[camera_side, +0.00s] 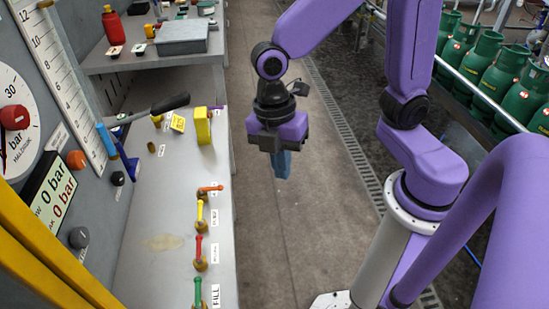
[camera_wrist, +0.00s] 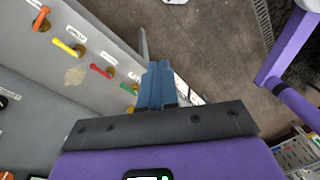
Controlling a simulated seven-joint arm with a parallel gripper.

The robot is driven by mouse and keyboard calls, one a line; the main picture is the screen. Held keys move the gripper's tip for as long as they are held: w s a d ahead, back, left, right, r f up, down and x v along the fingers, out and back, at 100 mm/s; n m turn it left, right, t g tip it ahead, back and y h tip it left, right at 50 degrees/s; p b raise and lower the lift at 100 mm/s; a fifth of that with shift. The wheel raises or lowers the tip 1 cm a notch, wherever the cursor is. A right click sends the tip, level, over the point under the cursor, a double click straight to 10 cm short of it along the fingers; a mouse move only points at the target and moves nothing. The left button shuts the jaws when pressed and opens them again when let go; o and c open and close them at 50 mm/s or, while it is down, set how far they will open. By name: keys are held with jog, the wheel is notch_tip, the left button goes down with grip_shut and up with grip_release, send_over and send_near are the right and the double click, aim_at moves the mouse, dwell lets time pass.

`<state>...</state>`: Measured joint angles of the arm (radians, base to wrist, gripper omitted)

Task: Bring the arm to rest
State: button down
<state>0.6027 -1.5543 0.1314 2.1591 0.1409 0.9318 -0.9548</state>
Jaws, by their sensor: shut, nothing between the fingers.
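My gripper (camera_side: 282,165) hangs below the purple arm, pointing down over the bare floor, just right of the grey bench (camera_side: 165,255). Its blue fingers are together with nothing between them. In the wrist view the shut gripper (camera_wrist: 158,72) reaches forward at the middle, with floor beyond it and the bench to its left. It is apart from the bench and the valve handles.
The bench carries an orange lever (camera_side: 210,189), a yellow lever (camera_side: 200,211), a red lever (camera_side: 199,247) and a green lever (camera_side: 197,291). A black-handled lever (camera_side: 165,104) sticks out from the panel. Green gas cylinders (camera_side: 495,75) stand behind a rail at right.

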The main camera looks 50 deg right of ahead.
jog(key=s+d+r+m+t, duration=0.1)
jog(key=s+d+r+m, duration=0.1)
jog(key=s+d+m, duration=0.6)
jog(key=shift+s+d+t, duration=0.2)
jog(key=shift+d+t, duration=0.2)
jog(key=shift+d, duration=0.75)
